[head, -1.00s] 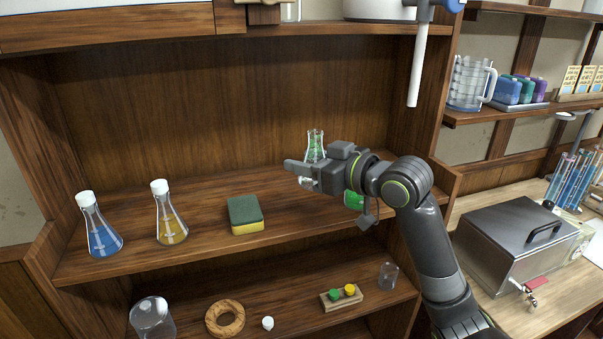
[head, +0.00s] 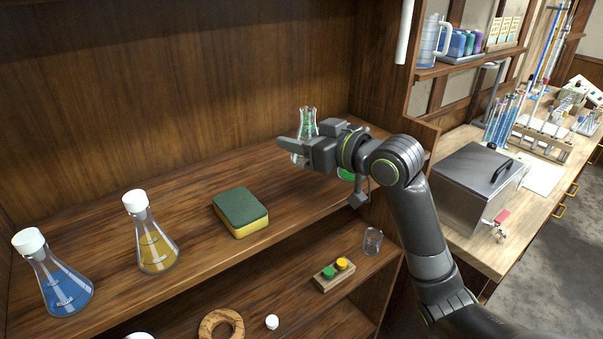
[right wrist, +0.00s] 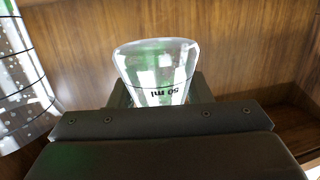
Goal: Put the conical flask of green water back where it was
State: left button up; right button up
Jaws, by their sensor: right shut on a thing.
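My right gripper (head: 297,148) is shut on a clear glass vessel with a green tint, which I take for the conical flask of green water (head: 308,121). Its open rim rises above the jaws; they hide its middle. In the right wrist view the held glass (right wrist: 156,70), marked 50 ml, sits between the fingers. Bright green liquid (head: 347,174) shows below the wrist; I cannot tell whether it belongs to the held glass. The gripper is over the right part of the upper shelf (head: 290,200); clearance is unclear. My left gripper is out of view.
A stoppered blue flask (head: 65,285), a stoppered yellow flask (head: 155,247) and a green-yellow sponge (head: 240,211) stand to the left on this shelf. A small beaker (head: 372,241) and a block with coloured caps (head: 335,274) are below. Bare wood lies right of the sponge.

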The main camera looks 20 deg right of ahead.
jog(key=shift+s+d+f, duration=0.25)
jog(key=shift+d+f, duration=0.05)
jog(key=shift+f, duration=0.25)
jog(key=shift+s+d+f, duration=0.2)
jog(key=shift+d+f, duration=0.1)
jog(key=shift+f, duration=0.2)
jog(key=shift+a+f, duration=0.1)
jog(key=shift+f, duration=0.2)
jog(key=shift+w+a+f+p, duration=0.15)
jog(key=shift+a+f+p, duration=0.05)
jog(key=shift+f, duration=0.4)
jog(key=shift+w+a+f+p, duration=0.1)
jog(key=shift+a+f+p, duration=0.1)
jog(key=shift+f, duration=1.05)
jog(key=shift+s+d, duration=0.1)
jog(key=shift+d, duration=0.05)
jog(key=shift+f, duration=0.2)
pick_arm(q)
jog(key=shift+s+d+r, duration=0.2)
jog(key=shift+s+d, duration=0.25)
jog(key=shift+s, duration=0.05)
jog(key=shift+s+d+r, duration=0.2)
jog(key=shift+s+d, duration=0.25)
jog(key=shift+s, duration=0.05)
pick_arm(e)
jog(key=o, duration=0.9)
jog(key=shift+o, duration=0.2)
jog(key=shift+r, duration=0.15)
